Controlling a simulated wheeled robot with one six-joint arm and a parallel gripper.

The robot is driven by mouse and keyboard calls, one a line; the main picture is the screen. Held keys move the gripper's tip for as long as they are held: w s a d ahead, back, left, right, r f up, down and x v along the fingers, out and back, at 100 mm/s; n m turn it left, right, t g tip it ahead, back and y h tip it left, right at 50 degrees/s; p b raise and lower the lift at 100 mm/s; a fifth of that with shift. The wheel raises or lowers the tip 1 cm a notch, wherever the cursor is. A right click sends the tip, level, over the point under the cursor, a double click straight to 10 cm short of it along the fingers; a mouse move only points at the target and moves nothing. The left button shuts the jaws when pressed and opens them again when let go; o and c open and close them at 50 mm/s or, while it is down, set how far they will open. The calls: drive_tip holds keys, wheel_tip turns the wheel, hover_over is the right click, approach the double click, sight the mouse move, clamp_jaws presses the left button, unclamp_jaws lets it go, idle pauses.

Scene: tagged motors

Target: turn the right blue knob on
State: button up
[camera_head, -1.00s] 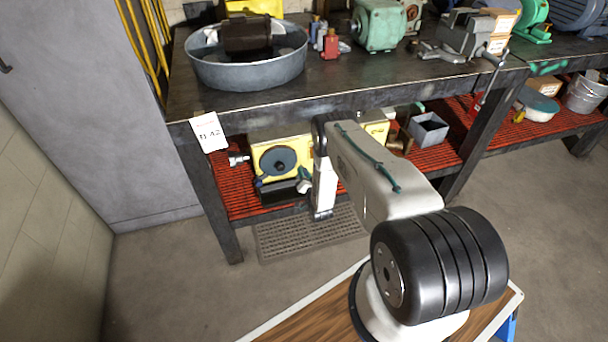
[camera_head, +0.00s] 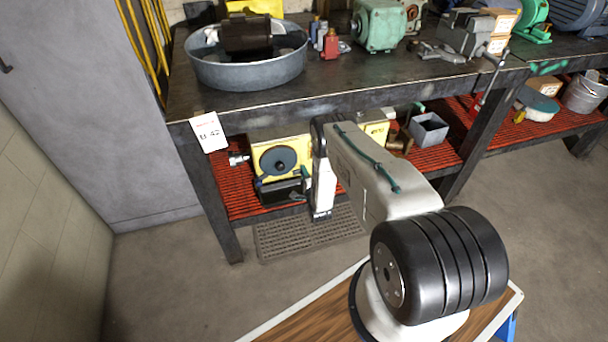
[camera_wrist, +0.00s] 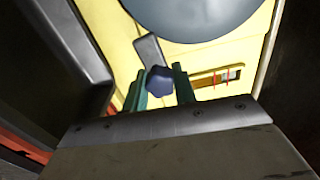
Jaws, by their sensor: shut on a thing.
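A dark blue knob (camera_wrist: 158,80) sits low on the front of a yellow machine (camera_wrist: 195,60), below its large grey disc. My gripper (camera_wrist: 160,90) is shut on this knob, one green finger on each side of it. In the head view the machine's grey disc (camera_head: 278,160) shows on the red lower shelf. I cannot read the knob's setting.
A dark workbench (camera_head: 350,105) stands over the red shelf (camera_head: 235,200), leaving limited height. Its left leg (camera_head: 217,215) is near the machine. A grey open box (camera_head: 428,130) is to the right on the shelf. A dark block fills the left of the wrist view.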

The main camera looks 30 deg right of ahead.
drive_tip(key=m, duration=0.7)
drive_tip(key=shift+m, duration=0.3)
idle(0.4)
drive_tip(key=o, duration=0.7)
drive_tip(key=v, duration=0.7)
drive_tip(key=shift+s+a+f, duration=0.1)
drive_tip(key=shift+s+a, duration=0.05)
drive_tip(key=shift+s, duration=0.25)
